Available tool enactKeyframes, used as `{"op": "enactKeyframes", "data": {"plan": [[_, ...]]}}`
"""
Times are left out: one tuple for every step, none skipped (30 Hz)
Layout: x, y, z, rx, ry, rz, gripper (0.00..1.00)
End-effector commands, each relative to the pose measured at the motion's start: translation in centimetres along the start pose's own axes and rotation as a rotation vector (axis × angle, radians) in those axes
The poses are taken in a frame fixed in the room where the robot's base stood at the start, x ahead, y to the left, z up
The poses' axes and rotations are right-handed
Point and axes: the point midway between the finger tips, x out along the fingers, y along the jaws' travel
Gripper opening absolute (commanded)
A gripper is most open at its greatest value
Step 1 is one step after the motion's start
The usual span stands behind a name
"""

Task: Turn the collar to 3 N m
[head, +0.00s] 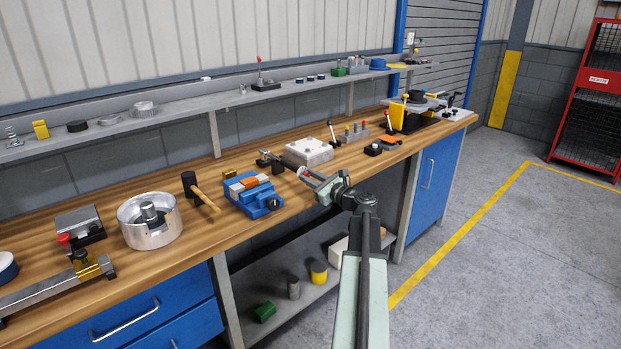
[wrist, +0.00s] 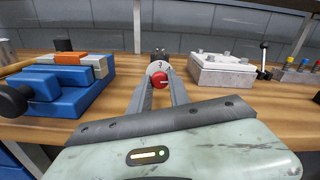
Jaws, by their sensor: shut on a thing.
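The collar (wrist: 160,79) is a small red round part with a pale line on its face, in front of a white dial (wrist: 157,66) with dark marks too small to read surely. The pale line points roughly right. My gripper (wrist: 163,83) is shut on the collar, one finger on each side. In the head view, my gripper (head: 307,176) reaches over the front of the bench to the dial. The fingers hide the collar's sides, and the grip there is too small to see in detail.
A blue vise (head: 253,194) stands left of my gripper and a pale block with bolts (head: 307,152) just behind. A mallet (head: 200,191) and a metal bowl-like housing (head: 150,222) are farther left. Coloured-top pins (head: 355,132) stand to the right. A shelf (head: 215,104) runs along the wall.

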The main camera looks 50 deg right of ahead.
Motion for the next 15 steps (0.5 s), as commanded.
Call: {"op": "enactKeyframes", "data": {"plan": [[0.02, 0.03, 0.02, -0.040, -0.001, 0.001, 0.00], [0.02, 0.02, 0.02, -0.069, -0.001, 0.001, 0.00], [0.01, 0.00, 0.02, -0.108, -0.001, 0.001, 0.00], [0.01, 0.00, 0.02, -0.136, -0.001, 0.001, 0.00], [0.01, -0.01, 0.02, -0.165, -0.001, 0.001, 0.00], [0.01, -0.02, 0.02, -0.203, -0.001, 0.001, 0.00], [0.01, -0.03, 0.02, -0.231, -0.001, 0.001, 0.00], [0.01, -0.04, 0.02, -0.260, -0.001, 0.000, 0.00], [0.00, -0.05, 0.03, -0.298, -0.001, 0.000, 0.00], [0.00, -0.06, 0.03, -0.326, -0.001, 0.000, 0.00], [0.00, -0.07, 0.03, -0.355, -0.001, 0.000, 0.00], [-0.01, -0.07, 0.03, -0.393, -0.001, 0.000, 0.00], [-0.01, -0.08, 0.03, -0.421, -0.001, 0.000, 0.00], [-0.01, -0.08, 0.03, -0.450, -0.001, 0.000, 0.00], [-0.01, -0.10, 0.03, -0.488, -0.001, 0.000, 0.00]]}}
